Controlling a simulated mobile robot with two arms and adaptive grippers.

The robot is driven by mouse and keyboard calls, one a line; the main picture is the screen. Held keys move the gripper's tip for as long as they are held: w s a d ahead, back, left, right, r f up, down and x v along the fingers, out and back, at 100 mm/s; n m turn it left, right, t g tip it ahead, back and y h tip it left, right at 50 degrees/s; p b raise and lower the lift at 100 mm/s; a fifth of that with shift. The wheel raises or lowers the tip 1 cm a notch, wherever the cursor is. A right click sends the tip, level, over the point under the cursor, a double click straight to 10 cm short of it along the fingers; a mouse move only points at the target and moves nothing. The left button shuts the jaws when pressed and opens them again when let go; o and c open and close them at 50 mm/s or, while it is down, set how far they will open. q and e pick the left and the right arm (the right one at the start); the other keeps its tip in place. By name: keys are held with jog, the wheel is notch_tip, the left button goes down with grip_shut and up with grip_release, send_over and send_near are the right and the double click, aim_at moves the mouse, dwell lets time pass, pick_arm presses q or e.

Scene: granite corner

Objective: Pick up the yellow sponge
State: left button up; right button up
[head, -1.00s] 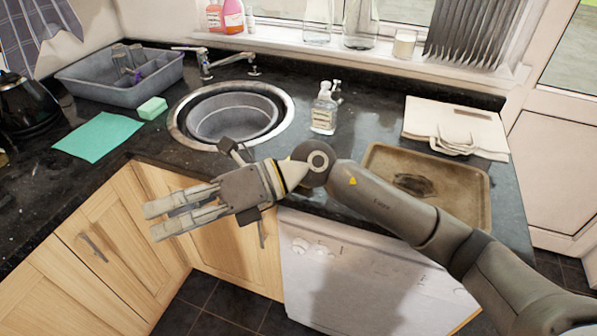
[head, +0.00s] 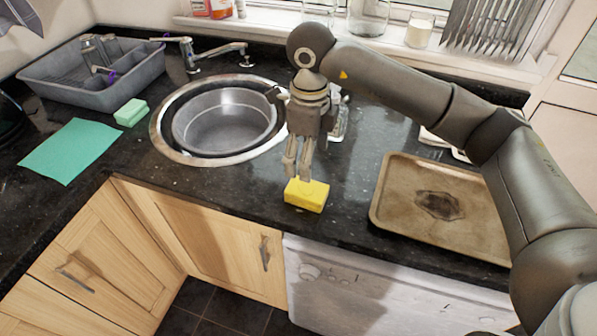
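The yellow sponge (head: 306,196) lies on the dark granite worktop, near its front edge, between the sink and the baking tray. My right gripper (head: 298,176) points down just over the sponge, at its back left in the picture. Its fingers are a little apart with a gap between them, and I see nothing held in them. The fingertips end at the sponge's top edge; I cannot tell whether they touch it. My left gripper is not in view.
A round metal sink (head: 222,120) is left of the gripper. A soap bottle (head: 339,118) stands partly hidden behind my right gripper. A brown baking tray (head: 388,215) lies to the right. A green sponge (head: 131,112), teal cloth (head: 70,150) and grey dish rack (head: 105,95) are at left.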

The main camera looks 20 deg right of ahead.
aim_at(307, 188)
jog(key=shift+w+d+f, duration=0.1)
jog(key=shift+f, duration=0.2)
jog(key=shift+s+f+p, duration=0.3)
jog(key=shift+s+f, duration=0.05)
jog(key=shift+f, duration=0.1)
jog(key=f, duration=0.1)
jog(key=s+f, duration=0.1)
jog(key=f, duration=0.1)
jog(key=shift+p, duration=0.35)
jog(key=shift+w+f, duration=0.15)
jog(key=shift+f, duration=0.1)
jog(key=f+p, duration=0.2)
jog(key=f, duration=0.2)
jog(key=shift+a, duration=0.2)
jog(key=shift+f, duration=0.55)
jog(key=c, duration=0.9)
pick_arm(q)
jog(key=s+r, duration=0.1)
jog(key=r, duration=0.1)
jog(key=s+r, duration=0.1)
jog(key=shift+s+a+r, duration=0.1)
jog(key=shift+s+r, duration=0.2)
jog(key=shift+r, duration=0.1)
pick_arm(e)
jog(key=shift+c, duration=0.2)
